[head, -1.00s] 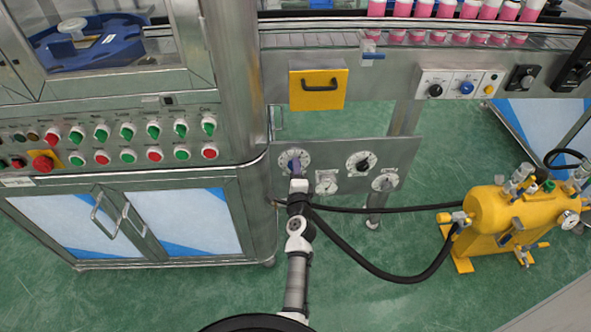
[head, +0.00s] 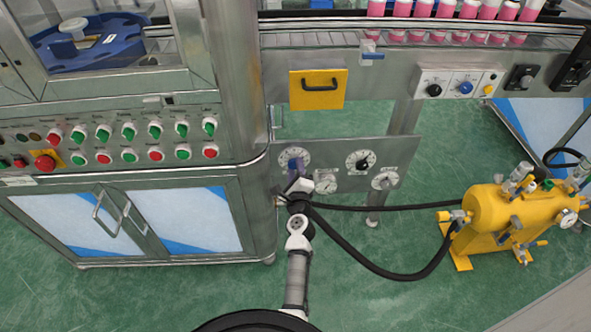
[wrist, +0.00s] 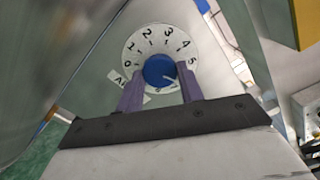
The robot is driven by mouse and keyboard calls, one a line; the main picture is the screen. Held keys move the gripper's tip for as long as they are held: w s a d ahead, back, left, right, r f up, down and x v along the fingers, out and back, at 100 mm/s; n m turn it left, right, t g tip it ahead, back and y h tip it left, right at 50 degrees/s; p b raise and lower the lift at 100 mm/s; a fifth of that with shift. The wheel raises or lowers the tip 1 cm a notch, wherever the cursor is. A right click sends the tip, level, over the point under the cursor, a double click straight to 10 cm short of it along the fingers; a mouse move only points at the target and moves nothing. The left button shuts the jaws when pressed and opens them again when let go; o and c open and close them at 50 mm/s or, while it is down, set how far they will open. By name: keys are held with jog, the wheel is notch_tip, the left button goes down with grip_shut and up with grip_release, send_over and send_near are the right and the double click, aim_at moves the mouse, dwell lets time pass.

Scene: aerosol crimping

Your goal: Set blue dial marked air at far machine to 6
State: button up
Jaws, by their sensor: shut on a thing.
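The blue dial (wrist: 157,69) sits on a round white scale (wrist: 136,50) in the wrist view. The numbers 0 to 5 are readable. The dial's white pointer line slants to the lower right, below the 5; the mark it meets is hidden by a finger. My gripper (wrist: 159,76) has its two purple fingers on either side of the dial and is shut on it.
A black dial (head: 363,161), a gauge (head: 326,181) and another knob (head: 384,179) share the panel. Another blue knob (head: 465,88) is on the conveyor front above. A black hose (head: 400,278) runs to a yellow tank (head: 490,220) at right.

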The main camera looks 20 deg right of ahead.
jog(key=shift+r, duration=0.15)
jog(key=o, duration=1)
jog(key=shift+s, duration=0.1)
